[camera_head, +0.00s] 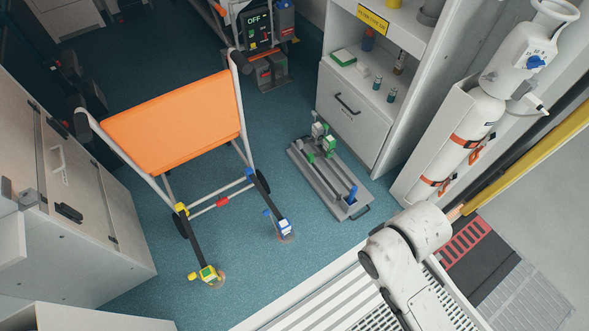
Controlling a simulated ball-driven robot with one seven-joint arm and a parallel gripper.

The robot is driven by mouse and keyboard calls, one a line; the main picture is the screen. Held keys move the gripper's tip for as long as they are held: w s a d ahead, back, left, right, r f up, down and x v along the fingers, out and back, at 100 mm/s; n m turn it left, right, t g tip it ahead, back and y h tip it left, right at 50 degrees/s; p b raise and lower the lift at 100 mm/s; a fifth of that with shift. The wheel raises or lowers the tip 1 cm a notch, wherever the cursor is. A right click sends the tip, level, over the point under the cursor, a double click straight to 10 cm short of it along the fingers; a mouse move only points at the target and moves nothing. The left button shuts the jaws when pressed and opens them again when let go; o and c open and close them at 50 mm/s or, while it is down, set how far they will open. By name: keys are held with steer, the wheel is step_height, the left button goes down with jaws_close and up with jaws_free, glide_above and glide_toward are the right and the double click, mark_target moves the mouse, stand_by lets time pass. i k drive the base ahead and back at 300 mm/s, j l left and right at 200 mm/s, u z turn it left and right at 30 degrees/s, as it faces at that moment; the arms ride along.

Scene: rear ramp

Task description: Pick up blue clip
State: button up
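A blue and white clip-like piece (285,227) sits near the floor at the lower end of a dark strap or leg on the right side of the orange folding chair (172,122). A small blue lever (267,213) shows just up and left of it. A yellow and green counterpart (208,273) is at the lower end of the chair's left strap or leg. Another blue upright part (352,194) stands on a grey tray; I cannot tell which blue part is called the clip. My white arm is at lower right; my gripper's fingers do not show.
The grey tray (325,184) with green and grey fittings lies on the blue floor right of the chair. A white cabinet (350,115) and a strapped gas cylinder (470,130) stand at right. Grey lockers (75,190) line the left.

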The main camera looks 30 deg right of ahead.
mark_target(248, 171)
steer(key=i+l, duration=0.4)
steer(key=i, duration=0.15)
steer(key=i+l, duration=0.35)
steer(key=i, duration=0.2)
steer(key=i+l, duration=0.4)
steer(key=i, duration=0.15)
steer(key=u, duration=0.05)
